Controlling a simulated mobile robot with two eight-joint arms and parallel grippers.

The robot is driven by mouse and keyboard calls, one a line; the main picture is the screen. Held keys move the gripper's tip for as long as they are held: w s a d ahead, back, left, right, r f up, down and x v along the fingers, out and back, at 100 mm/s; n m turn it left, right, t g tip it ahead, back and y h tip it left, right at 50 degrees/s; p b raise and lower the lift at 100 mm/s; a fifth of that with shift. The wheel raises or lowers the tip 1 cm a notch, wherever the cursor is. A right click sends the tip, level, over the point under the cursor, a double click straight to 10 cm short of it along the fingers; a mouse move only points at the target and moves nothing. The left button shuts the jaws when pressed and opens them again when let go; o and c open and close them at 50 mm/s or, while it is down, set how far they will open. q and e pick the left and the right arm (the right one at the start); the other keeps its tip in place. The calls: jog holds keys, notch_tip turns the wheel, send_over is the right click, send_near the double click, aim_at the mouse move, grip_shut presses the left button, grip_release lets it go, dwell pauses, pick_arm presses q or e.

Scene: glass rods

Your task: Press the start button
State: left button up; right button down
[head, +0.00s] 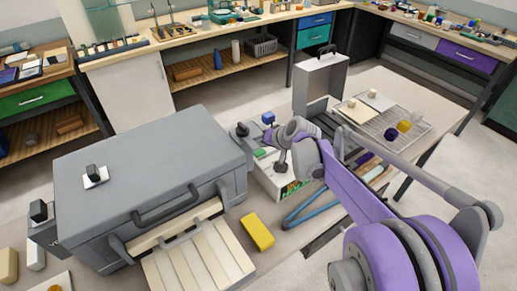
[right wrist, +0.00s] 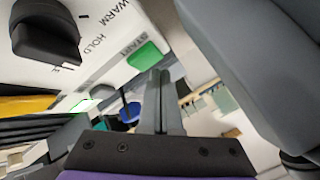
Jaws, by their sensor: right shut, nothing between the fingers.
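The start button is a green block (right wrist: 144,56) beside the printed word START on a white control panel (right wrist: 100,60). In the head view a green patch (head: 260,153) shows on the small white control box (head: 266,178) beside the grey furnace. My right gripper (right wrist: 160,75) is shut and empty, its two fingers together. Its tips appear close beside the green button in the right wrist view; I cannot tell whether they touch it. In the head view my purple right arm reaches over the box and hides part of it. My left gripper is not in view.
A black knob (right wrist: 45,30) sits on the panel near the words WARM and HOLD. The large grey furnace (head: 150,165) stands left of the box. A yellow block (head: 257,231) lies in front.

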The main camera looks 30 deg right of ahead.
aim_at(260, 153)
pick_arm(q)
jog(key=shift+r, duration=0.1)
pick_arm(e)
jog(key=shift+r, duration=0.1)
jog(key=shift+r+p, duration=1.5)
jog(key=shift+r, duration=1.05)
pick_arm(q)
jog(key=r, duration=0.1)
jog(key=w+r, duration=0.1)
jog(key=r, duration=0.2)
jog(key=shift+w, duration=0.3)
pick_arm(e)
jog(key=shift+f, duration=0.1)
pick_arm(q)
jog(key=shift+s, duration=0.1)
